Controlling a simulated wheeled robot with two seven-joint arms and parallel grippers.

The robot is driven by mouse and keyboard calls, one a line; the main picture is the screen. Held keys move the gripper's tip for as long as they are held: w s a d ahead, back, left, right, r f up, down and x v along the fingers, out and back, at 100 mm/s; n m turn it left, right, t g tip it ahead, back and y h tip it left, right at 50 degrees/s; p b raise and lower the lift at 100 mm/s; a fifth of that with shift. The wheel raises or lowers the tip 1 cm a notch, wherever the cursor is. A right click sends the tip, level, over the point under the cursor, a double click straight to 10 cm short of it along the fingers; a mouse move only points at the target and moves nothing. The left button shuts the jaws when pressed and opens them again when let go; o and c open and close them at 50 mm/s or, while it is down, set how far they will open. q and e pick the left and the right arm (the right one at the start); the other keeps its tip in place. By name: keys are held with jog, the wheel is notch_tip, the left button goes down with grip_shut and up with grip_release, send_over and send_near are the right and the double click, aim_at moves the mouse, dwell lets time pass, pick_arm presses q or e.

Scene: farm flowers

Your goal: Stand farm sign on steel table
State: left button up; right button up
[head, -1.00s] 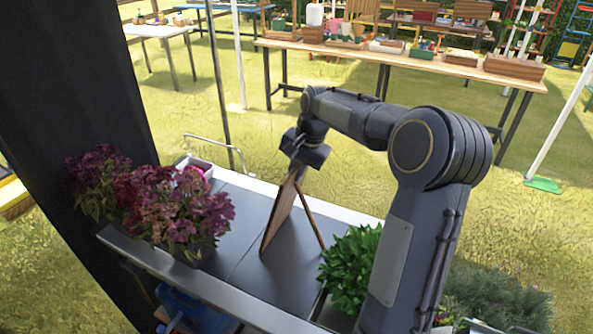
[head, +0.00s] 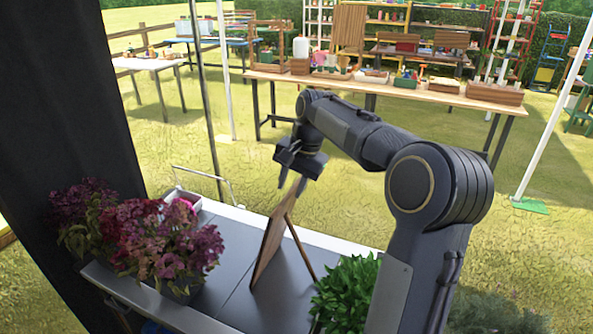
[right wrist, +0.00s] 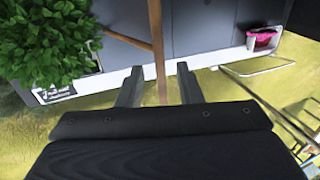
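The farm sign (head: 269,247) is a brown wooden easel-like board. It stands upright, leaning slightly, on the grey steel table (head: 232,240), with its rear leg spread to the right. Its face is turned away and cannot be read. My right gripper (head: 291,188) is just above the sign's top, fingers pointing down and apart. In the right wrist view, the open fingers (right wrist: 160,88) are on either side of the sign (right wrist: 160,50), which is seen edge-on with a gap to each finger. My left gripper is not in view.
Purple flowers (head: 160,240) stand left on the table, and a green leafy plant (head: 345,290) stands right of the sign. A white box (head: 182,199) with something pink is at the back left corner. A wooden table (head: 395,88) with crates stands farther back.

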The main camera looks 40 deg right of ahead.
jog(key=a+v, duration=0.1)
jog(key=v, duration=0.5)
jog(key=s+a+f+n+t+y, duration=0.1)
jog(key=s+a+f+n+t, duration=0.15)
jog(key=s+a+n, duration=0.65)
jog(key=s+a+f+n, duration=0.1)
jog(key=s+a+f, duration=0.4)
jog(key=s, duration=0.2)
jog(key=s+a+f+n+y, duration=0.1)
jog(key=s+a+f, duration=0.4)
jog(key=s+a, duration=0.1)
jog(key=shift+s+f, duration=0.35)
jog(key=shift+s, duration=0.5)
